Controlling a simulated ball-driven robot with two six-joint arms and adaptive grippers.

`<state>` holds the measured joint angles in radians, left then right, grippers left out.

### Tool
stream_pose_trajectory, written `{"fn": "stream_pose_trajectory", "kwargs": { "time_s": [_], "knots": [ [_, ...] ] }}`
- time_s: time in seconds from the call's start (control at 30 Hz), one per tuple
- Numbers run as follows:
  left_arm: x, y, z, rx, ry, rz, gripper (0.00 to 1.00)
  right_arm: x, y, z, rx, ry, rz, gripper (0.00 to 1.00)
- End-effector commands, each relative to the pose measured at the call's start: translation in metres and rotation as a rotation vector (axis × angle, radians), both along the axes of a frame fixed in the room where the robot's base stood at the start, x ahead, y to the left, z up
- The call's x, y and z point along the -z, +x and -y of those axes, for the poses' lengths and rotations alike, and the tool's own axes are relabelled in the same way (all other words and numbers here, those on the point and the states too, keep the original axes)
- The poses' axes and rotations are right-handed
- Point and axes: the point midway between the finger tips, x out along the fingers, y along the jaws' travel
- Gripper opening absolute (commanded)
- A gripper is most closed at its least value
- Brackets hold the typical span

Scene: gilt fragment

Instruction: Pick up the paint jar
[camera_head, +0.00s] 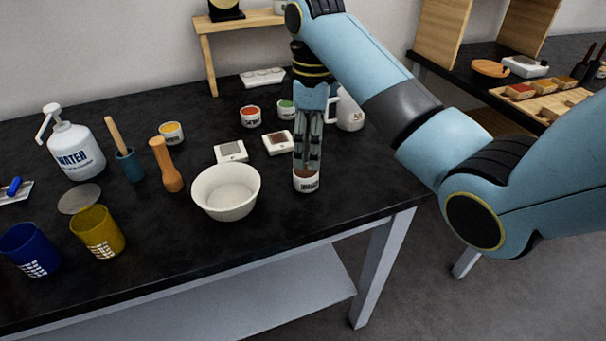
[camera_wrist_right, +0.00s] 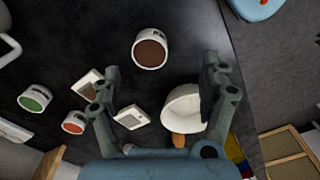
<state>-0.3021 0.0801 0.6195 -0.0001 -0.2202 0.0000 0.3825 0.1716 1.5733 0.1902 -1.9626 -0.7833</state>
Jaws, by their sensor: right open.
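A white paint jar (camera_head: 306,184) with brown paint and a dark label stands upright on the black table near its front right edge. My right gripper (camera_head: 307,163) points down just above it, its fingers hiding part of the jar's top. In the right wrist view the brown-filled jar (camera_wrist_right: 150,53) lies ahead of the open right gripper (camera_wrist_right: 160,72), with nothing between the fingers. Other paint jars stand farther back: red (camera_head: 250,117), green (camera_head: 287,110) and yellow-orange (camera_head: 171,132). My left gripper is not in view.
A white bowl (camera_head: 226,192) stands just left of the brown jar. Two small white square pieces (camera_head: 231,152) (camera_head: 278,143) lie behind. A white jug (camera_head: 350,112) is behind the gripper.

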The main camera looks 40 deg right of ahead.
Motion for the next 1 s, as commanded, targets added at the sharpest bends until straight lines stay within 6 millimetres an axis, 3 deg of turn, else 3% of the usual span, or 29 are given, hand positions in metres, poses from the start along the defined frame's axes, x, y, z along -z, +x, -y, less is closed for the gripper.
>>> {"fn": "stream_pose_trajectory", "kwargs": {
  "time_s": [0.1, 0.23, 0.43, 1.0],
  "knots": [
    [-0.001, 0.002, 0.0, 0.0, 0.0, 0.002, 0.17, -0.018, 0.016, 0.002, -0.054, 0.015, -0.02, 0.78],
    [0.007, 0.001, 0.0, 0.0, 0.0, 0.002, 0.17, -0.015, 0.019, 0.002, -0.073, 0.021, -0.029, 0.78],
    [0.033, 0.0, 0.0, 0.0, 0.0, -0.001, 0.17, 0.014, 0.017, 0.002, -0.072, 0.02, -0.029, 0.78],
    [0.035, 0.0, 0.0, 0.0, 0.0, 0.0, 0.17, 0.084, 0.018, 0.003, -0.07, 0.019, -0.029, 0.78]
  ]
}}
